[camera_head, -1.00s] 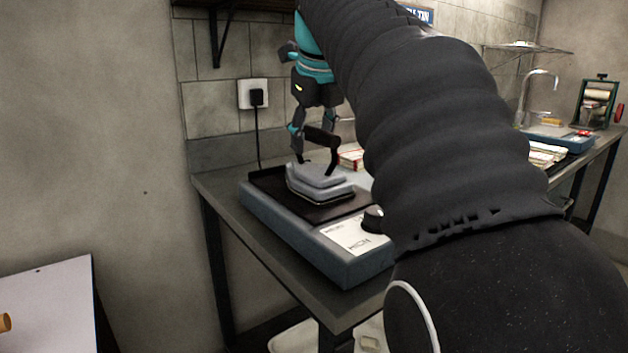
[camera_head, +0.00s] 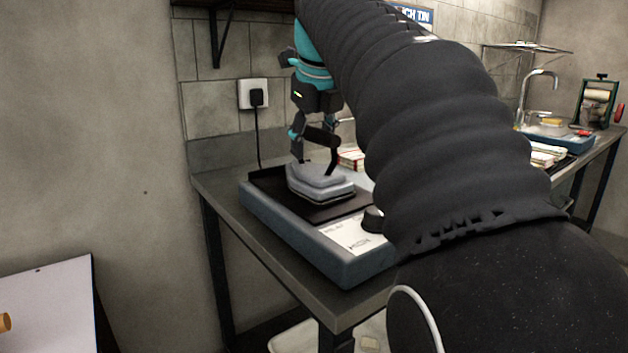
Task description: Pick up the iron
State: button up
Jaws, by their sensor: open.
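The iron (camera_head: 320,181) is grey with a dark handle standing above its body. It sits flat on the black plate (camera_head: 268,186) of a blue-grey heating unit (camera_head: 300,233) on the table. My gripper (camera_head: 316,140) points down at the iron's handle from above, with its jaws open. One finger shows at the handle's left end; the other is partly hidden behind the handle. I cannot tell whether the fingers touch it.
The grey table (camera_head: 222,195) runs back along the wall. Folded cloths (camera_head: 350,158) lie behind the iron. A white board (camera_head: 50,300) stands at lower left. My arm hides the table's middle.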

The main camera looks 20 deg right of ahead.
grip_shut()
jog(key=shift+r, duration=0.1)
dwell(0.3)
jog(key=shift+r, duration=5.15)
jog(key=shift+r, duration=0.1)
